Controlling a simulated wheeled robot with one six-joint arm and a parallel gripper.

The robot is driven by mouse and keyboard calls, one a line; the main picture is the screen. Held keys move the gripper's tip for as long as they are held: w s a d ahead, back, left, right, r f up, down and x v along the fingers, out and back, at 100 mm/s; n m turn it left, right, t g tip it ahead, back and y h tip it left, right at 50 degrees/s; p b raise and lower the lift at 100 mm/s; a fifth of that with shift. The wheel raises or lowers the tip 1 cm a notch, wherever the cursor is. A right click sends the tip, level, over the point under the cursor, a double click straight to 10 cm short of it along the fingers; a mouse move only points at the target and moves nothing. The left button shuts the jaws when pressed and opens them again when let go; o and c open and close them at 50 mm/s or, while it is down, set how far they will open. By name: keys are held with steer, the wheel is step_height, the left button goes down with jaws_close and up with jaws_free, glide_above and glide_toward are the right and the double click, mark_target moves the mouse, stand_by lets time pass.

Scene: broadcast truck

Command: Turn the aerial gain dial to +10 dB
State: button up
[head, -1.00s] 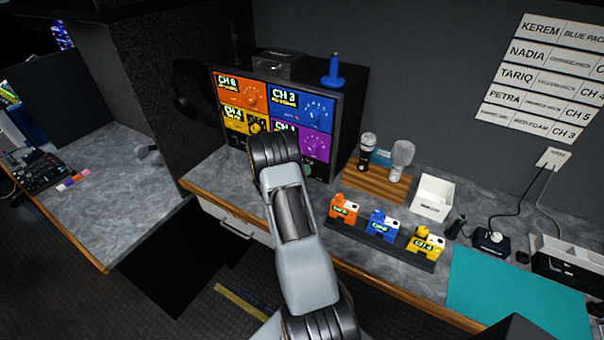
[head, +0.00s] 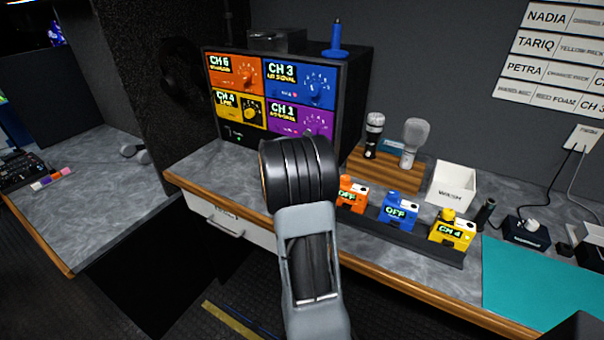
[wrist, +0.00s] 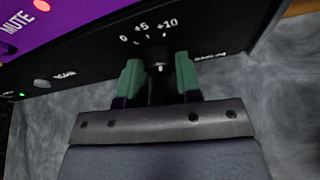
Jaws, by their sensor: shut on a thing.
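The aerial gain dial (wrist: 157,52) is a small black knob low on the rack's dark front panel in the wrist view. The labels 0, +5 and +10 (wrist: 167,23) stand above it, with short white tick marks. My gripper (wrist: 158,66) has its two green fingers on either side of the knob and is shut on it. A small pale mark shows on the knob, but I cannot tell which label its pointer faces. In the head view my arm hides the dial and the fingers.
The receiver rack (head: 355,110) has orange, blue, yellow and purple channel panels. To its right are a wooden board (head: 385,180) with two microphones, a white box (head: 452,181) and a dark strip of coloured transmitter packs (head: 397,211). A teal mat (head: 540,285) lies at the right.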

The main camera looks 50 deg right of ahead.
steer(key=shift+f+m+t+b, duration=0.2)
steer(key=shift+m+t+b, duration=0.15)
steer(key=shift+b, duration=0.85)
steer(key=shift+s, duration=0.1)
steer(key=shift+r+m+b, duration=0.25)
steer(key=shift+b, duration=0.15)
steer(key=o, duration=0.9)
steer(key=p+v, duration=0.1)
steer(key=v, duration=1.2)
steer(key=shift+s+a+r, duration=0.15)
steer(key=shift+s+a, duration=0.05)
steer(key=shift+a, duration=0.1)
steer(key=shift+r, duration=0.1)
